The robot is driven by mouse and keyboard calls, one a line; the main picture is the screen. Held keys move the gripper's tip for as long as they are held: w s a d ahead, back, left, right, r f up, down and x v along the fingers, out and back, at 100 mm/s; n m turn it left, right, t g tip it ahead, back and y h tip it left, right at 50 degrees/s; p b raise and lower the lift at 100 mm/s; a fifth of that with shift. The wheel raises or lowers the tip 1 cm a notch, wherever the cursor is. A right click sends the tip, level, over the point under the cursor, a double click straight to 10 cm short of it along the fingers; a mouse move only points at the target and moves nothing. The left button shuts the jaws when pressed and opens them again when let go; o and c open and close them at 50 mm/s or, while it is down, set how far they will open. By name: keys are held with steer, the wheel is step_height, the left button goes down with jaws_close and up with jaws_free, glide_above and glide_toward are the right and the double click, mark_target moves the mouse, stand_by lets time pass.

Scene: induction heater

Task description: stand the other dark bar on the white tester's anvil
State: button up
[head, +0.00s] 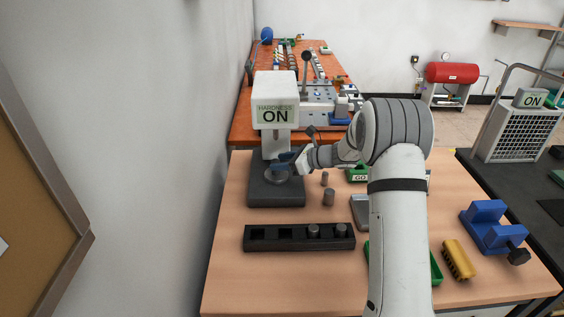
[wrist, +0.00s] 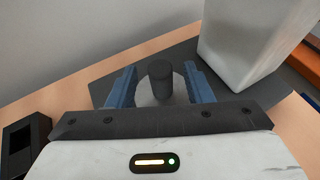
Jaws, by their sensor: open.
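The white tester (head: 275,90) stands on a dark base at the table's far left, its display reading "HARDNESS ON". My gripper (head: 284,163) is at the tester's anvil (head: 276,177), below its head. In the wrist view, a dark bar (wrist: 160,80) stands upright on the round grey anvil (wrist: 179,95). My gripper's blue fingers (wrist: 161,88) are open on either side of it, with gaps showing. The bar is not clear in the head view, where the fingers cover that spot.
Two short grey cylinders (head: 329,197) stand on the table right of the tester. A black rack (head: 272,237) holds two more round pieces in its right slots.

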steer(key=shift+r+p, duration=0.3)
steer(key=shift+r, duration=0.2)
steer(key=b+v, duration=0.2)
steer(key=v, duration=0.9)
steer(key=s+a+r+n+g+h, duration=0.1)
steer(key=s+r+n+g+h, duration=0.15)
steer(key=s+n, duration=0.55)
steer(key=s+a+r+n+g+h, duration=0.1)
steer(key=s+n+h, duration=0.2)
steer(key=s, duration=0.9)
steer(key=s+d+n+h, duration=0.3)
steer(key=s+n, duration=0.3)
steer(key=s, duration=0.2)
steer(key=s+d+n+h, duration=0.3)
steer(key=s+n, duration=0.3)
steer(key=s, duration=0.3)
steer(key=shift+s+f+h, duration=0.2)
steer(key=shift+h, duration=0.15)
